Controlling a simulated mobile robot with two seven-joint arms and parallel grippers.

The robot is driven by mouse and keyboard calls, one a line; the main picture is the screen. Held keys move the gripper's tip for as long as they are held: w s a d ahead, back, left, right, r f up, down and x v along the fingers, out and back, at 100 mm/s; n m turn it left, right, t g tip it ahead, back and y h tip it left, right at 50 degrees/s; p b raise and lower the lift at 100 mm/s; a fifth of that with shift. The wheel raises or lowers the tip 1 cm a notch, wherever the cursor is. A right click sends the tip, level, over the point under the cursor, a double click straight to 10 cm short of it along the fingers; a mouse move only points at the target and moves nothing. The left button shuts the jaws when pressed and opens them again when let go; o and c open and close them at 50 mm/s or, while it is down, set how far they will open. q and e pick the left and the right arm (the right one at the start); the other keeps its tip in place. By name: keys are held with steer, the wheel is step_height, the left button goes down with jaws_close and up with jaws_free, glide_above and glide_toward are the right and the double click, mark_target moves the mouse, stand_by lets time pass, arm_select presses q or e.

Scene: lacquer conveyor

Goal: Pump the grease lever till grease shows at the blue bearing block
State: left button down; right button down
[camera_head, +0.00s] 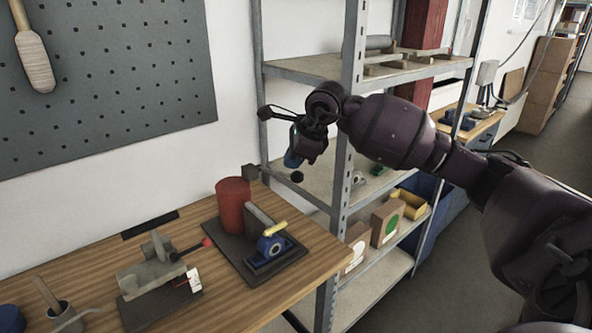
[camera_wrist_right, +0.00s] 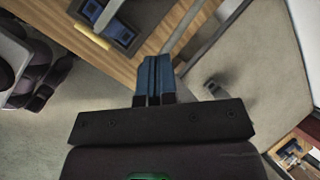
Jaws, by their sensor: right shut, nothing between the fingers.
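A red cylinder (camera_head: 233,206) stands on a dark plate on the wooden bench. My left gripper is out of view.
A grey device (camera_head: 152,277) with a white tag sits left on the bench (camera_head: 255,299). A metal shelf rack (camera_head: 342,173) stands close by my right gripper, with boxes (camera_head: 386,222) on its lower shelf. A perforated board (camera_head: 110,75) is on the wall.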

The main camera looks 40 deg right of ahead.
mark_target(300, 177)
steer(key=shift+s+f+b, duration=0.3)
steer(key=shift+f+b, duration=0.15)
steer(key=shift+f, duration=0.45)
steer(key=shift+s+f+b, duration=0.3)
steer(key=shift+f+b, duration=0.2)
steer(key=shift+f, duration=0.4)
steer(key=shift+s+f+b, duration=0.3)
steer(key=shift+f+b, duration=0.15)
steer(key=shift+f, duration=0.45)
stand_by(3.1)
steer(key=shift+r, duration=0.1)
stand_by(0.4)
steer(key=shift+w+r+p, duration=0.25)
steer(key=shift+w+r, duration=0.15)
steer(key=shift+r, duration=0.7)
steer(key=shift+w+r+p, duration=0.2)
steer(key=shift+w+r, duration=0.15)
steer(key=shift+r, duration=0.8)
steer(key=shift+w+r+p, duration=0.25)
steer(key=shift+w+r, duration=0.15)
steer(key=shift+r, duration=0.7)
